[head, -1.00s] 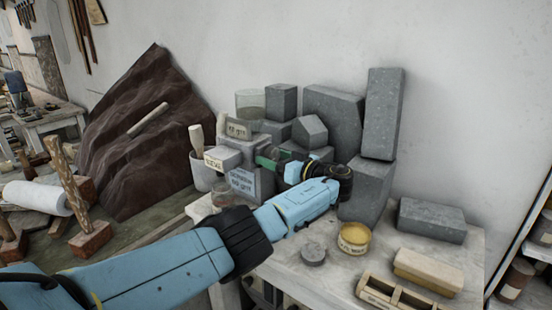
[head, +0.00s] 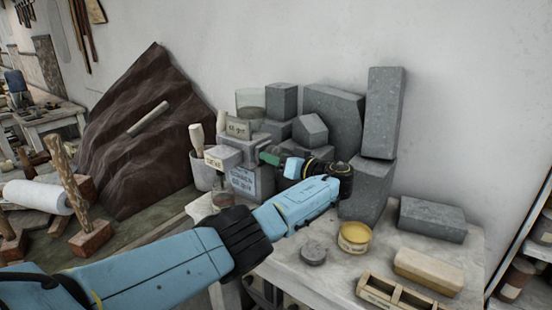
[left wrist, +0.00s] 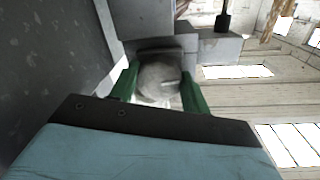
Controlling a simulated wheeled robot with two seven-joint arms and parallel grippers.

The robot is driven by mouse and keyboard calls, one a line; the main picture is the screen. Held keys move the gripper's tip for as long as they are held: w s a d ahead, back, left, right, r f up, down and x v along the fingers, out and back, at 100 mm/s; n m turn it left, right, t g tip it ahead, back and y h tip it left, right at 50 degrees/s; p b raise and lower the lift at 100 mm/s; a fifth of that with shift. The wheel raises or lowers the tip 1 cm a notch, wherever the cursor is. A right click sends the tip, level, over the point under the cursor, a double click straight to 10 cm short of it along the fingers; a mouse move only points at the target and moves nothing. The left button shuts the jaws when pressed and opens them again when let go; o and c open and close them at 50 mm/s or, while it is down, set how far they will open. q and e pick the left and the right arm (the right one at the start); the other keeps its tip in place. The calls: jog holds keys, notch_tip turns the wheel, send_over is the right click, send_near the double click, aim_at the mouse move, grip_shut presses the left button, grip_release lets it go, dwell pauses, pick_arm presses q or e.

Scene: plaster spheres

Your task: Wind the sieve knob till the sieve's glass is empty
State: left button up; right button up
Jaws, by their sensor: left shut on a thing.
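The sieve is a grey box (head: 240,150) with paper labels, standing on the bench against the wall. Its clear glass (head: 250,99) is on top, with a murky layer low in it; the exact level is hard to tell. The sieve knob (left wrist: 158,82) shows in the left wrist view as a round grey piece between green fingers. My left gripper (head: 268,155) reaches the sieve's right side and is shut on the knob; in the head view the fingers hide the knob. A small clear jar (head: 222,199) stands below the sieve's front. My right gripper is not in view.
Grey blocks (head: 334,110) crowd behind and right of my left gripper. A yellow tin (head: 355,237), a dark round disc (head: 313,253), a tan block (head: 428,270) and a wooden tray (head: 388,297) lie nearer on the bench (head: 285,272). A pot (head: 203,176) stands left of the sieve.

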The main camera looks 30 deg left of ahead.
pick_arm(q)
jog(key=m+b, duration=0.1)
jog(key=m, duration=0.6)
jog(key=m+g+b, duration=0.1)
jog(key=m, duration=0.6)
jog(key=m+g+b, duration=0.1)
jog(key=m, duration=0.5)
jog(key=shift+w+r+m, duration=0.1)
jog(key=shift+r+m, duration=0.2)
jog(key=shift+m, duration=0.1)
jog(key=shift+b, duration=0.35)
jog(key=o, duration=1)
jog(key=shift+d, duration=0.1)
